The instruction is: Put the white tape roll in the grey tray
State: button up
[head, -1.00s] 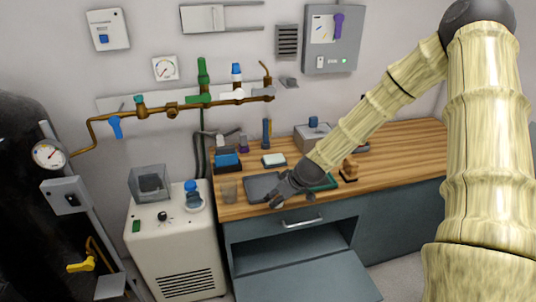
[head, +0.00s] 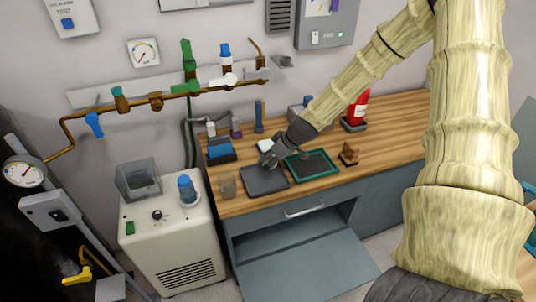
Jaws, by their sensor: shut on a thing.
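My gripper (head: 267,159) is above the back part of the wooden bench, just behind the grey tray, and is shut. A small white thing, which I take to be the white tape roll (head: 264,145), shows right at the fingers, partly hidden by them. The picture is too small to show the grip itself. The dark grey tray (head: 265,183) lies flat near the bench's front edge and looks empty.
A green-rimmed tray (head: 331,171) lies right of the grey tray. A clear cup (head: 227,186) stands to its left, and a blue box (head: 220,150) behind. A wooden stand (head: 349,154) and red bottle (head: 357,108) are further right.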

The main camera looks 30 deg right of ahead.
jog(key=shift+a+f+b, duration=0.2)
jog(key=shift+f+b, duration=0.25)
jog(key=shift+f, duration=0.2)
jog(key=shift+w+f+b, duration=0.15)
jog(key=shift+f+b, duration=1.4)
jog(key=shift+f, duration=0.6)
jog(key=o, duration=1)
jog(key=shift+r, duration=0.1)
jog(key=shift+v, duration=5.95)
